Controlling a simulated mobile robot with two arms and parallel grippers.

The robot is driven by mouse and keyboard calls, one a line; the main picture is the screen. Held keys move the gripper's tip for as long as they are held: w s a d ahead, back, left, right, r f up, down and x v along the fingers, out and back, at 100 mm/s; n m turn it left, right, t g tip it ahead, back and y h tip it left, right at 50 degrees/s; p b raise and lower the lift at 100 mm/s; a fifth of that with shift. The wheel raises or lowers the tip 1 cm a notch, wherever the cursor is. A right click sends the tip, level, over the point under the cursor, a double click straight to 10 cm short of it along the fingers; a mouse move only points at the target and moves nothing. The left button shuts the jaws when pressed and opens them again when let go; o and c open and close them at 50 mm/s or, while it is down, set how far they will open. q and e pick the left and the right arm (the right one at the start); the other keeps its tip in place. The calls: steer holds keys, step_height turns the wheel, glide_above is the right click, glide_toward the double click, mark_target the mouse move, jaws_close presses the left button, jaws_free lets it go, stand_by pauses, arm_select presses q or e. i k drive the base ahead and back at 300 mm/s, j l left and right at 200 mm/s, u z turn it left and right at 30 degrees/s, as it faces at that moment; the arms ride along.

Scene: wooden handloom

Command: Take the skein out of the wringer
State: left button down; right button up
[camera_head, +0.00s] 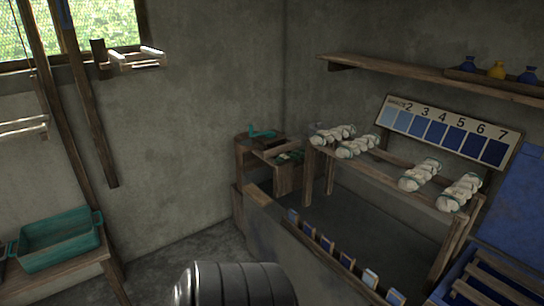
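Several white twisted skeins (357,146) hang over or lie on a wooden rack (385,180) at the right; another lies at the rack's far right (459,192). A small wooden stand with teal parts (272,150) is in the corner left of the rack. It may be the wringer; it is too small and dark to tell. I cannot make out a skein in it. Neither of my grippers is in view.
A long trough (318,262) with small blue-and-white cards along its front edge runs below the rack. A numbered blue shade board (449,131) stands behind it. A shelf (440,76) holds small bottles. A teal tray (62,240) is on a bench at left.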

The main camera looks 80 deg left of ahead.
mark_target(296, 155)
steer(key=u, duration=2.25)
steer(key=i+j+z, duration=0.15)
steer(key=z, duration=0.3)
steer(key=j+z, duration=0.2)
steer(key=z, duration=0.25)
steer(key=i+j, duration=0.05)
